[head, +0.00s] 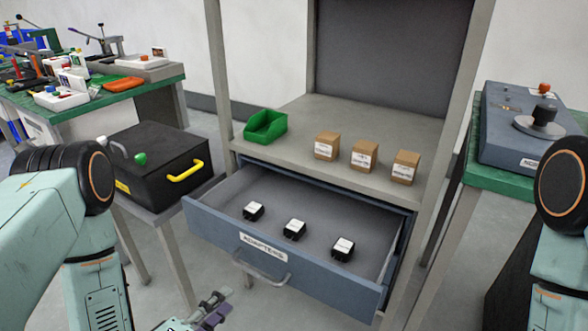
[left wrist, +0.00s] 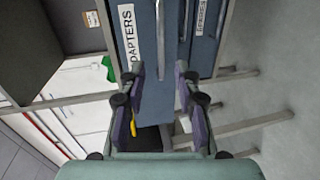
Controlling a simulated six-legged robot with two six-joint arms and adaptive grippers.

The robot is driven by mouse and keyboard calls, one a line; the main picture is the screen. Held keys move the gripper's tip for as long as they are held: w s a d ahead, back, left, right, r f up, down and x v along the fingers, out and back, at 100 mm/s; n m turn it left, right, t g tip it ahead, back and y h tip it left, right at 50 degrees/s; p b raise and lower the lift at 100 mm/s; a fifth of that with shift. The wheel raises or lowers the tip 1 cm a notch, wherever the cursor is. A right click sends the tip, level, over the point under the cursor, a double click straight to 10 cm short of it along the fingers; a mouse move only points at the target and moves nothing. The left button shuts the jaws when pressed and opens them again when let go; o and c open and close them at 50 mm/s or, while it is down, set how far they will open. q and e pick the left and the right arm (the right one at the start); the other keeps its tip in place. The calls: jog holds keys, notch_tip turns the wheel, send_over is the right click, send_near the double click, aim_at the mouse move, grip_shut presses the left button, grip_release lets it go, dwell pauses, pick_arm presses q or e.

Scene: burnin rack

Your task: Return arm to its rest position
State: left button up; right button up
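My left gripper (head: 213,308) is low in the head view, in front of and below the open drawer. In the left wrist view, its two fingers (left wrist: 159,72) stand apart with nothing between them, so it is open and empty. My left arm comes in from the left edge, bent at the elbow. The drawer (head: 222,225), labelled ADAPTERS, is pulled out, and its front also shows in the left wrist view (left wrist: 145,40). My right arm shows at the right edge, but its gripper is out of view.
Three black adapters (head: 294,230) lie in the drawer. Three small cartons (head: 364,157) and a green bin (head: 266,127) are on the shelf above. A black case (head: 150,165) with a yellow handle stands at left. A cluttered bench (head: 165,77) is behind; a grey-blue fixture (head: 510,140) is at right.

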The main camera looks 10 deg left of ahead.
pick_arm(q)
jog(key=s+f+m+g+y, duration=0.2)
jog(key=s+f+m+g, duration=0.55)
jog(key=s+f, duration=0.2)
jog(key=s+r+m+g+y+p, duration=0.1)
jog(key=s+r+m+g+p, duration=0.1)
jog(key=s, duration=0.3)
jog(key=s+r+m+g+y+p, duration=0.2)
jog(key=s+m+g+p, duration=0.1)
jog(key=s+m+g, duration=0.1)
jog(key=s+g, duration=0.1)
jog(key=s, duration=0.1)
jog(key=shift+s+a, duration=0.3)
jog(key=shift+a, duration=0.1)
jog(key=shift+w+d, duration=0.1)
dwell(0.4)
